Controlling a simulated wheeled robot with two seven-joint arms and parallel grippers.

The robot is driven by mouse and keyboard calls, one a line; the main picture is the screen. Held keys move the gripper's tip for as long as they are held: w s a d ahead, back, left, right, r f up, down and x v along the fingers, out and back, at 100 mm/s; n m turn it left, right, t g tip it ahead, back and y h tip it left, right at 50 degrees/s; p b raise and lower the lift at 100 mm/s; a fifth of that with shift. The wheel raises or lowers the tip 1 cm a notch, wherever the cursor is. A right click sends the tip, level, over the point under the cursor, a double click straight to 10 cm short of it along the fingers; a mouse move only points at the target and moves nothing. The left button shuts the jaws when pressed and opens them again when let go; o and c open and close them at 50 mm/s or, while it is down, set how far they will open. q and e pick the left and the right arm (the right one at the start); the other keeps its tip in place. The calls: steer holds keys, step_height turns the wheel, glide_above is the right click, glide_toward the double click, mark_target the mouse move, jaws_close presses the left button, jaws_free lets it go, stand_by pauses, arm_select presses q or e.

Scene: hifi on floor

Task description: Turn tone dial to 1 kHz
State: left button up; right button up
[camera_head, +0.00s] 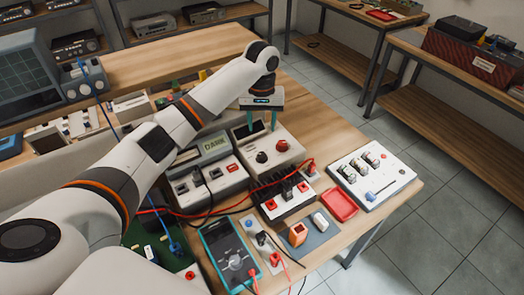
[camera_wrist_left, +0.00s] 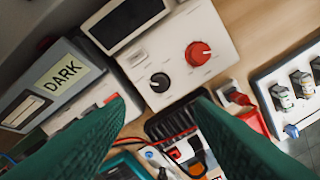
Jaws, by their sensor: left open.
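A white box (camera_head: 277,162) with a dark screen carries a black dial (camera_head: 262,157) and a larger red dial (camera_head: 282,145). I cannot read which one is the tone dial. The wrist view shows both, the red dial (camera_wrist_left: 198,54) to the upper right of the black dial (camera_wrist_left: 160,82). My left gripper (camera_head: 261,123) points down over the rear of this box, its two green fingers apart and empty. In the wrist view the fingertips (camera_wrist_left: 160,105) frame the black dial's area from below, apart from both dials. My right gripper is in neither view.
A box with a display reading DARK (camera_head: 214,146) stands left of the dial box. A black terminal block (camera_head: 284,197), a red tray (camera_head: 340,204), a white panel (camera_head: 372,175) and a teal multimeter (camera_head: 229,254) lie nearby, with red and black cables between. Bare wood (camera_head: 315,125) lies behind.

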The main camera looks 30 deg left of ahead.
mark_target(262, 154)
arm_select(q)
step_height(262, 154, down, 12)
steer(key=shift+r+p, duration=0.1)
steer(key=shift+p, duration=0.9)
steer(key=c, duration=1)
